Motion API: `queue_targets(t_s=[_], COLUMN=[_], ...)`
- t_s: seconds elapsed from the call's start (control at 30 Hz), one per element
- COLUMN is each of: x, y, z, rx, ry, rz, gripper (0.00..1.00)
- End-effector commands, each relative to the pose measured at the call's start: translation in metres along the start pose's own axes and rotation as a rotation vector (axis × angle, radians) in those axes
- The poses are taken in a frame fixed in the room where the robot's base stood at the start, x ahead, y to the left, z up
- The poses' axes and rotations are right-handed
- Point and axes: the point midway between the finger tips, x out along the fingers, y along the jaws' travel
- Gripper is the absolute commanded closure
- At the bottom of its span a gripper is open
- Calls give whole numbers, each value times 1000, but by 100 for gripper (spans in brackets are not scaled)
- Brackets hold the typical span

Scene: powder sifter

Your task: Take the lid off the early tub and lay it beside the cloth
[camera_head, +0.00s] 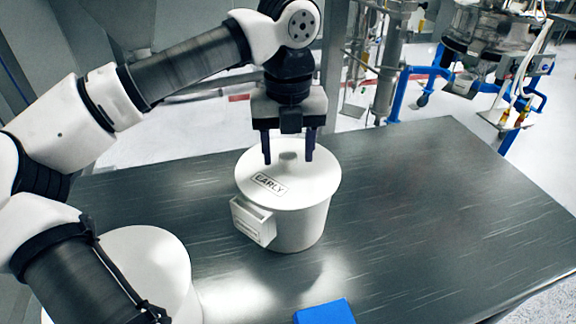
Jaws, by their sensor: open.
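The early tub (300,228) is a white round tub standing on the dark table, with a label holder on its front left side. Its white lid (312,186) is on top, marked "EARLY", with a grey knob (289,156) in the middle. My gripper (289,160) is open above the lid, its two dark fingers pointing down on either side of the knob. I cannot tell whether the fingers touch it. The blue cloth (325,313) lies at the front edge of the picture, partly cut off.
A second white round tub or lid (150,262) is at the lower left, partly hidden by my arm. The dark table (440,210) is clear to the right of the early tub. Metal equipment with blue pipes (480,60) stands behind the table.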

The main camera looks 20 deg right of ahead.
Motion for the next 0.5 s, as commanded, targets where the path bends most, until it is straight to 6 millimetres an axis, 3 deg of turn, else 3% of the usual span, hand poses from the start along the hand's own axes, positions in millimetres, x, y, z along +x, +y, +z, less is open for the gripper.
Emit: queue_targets(t_s=[0.2,0.5], x=[1,1], y=[0,0], z=[0,0], rx=[0,0], ry=[0,0], rz=[0,0], gripper=[46,85])
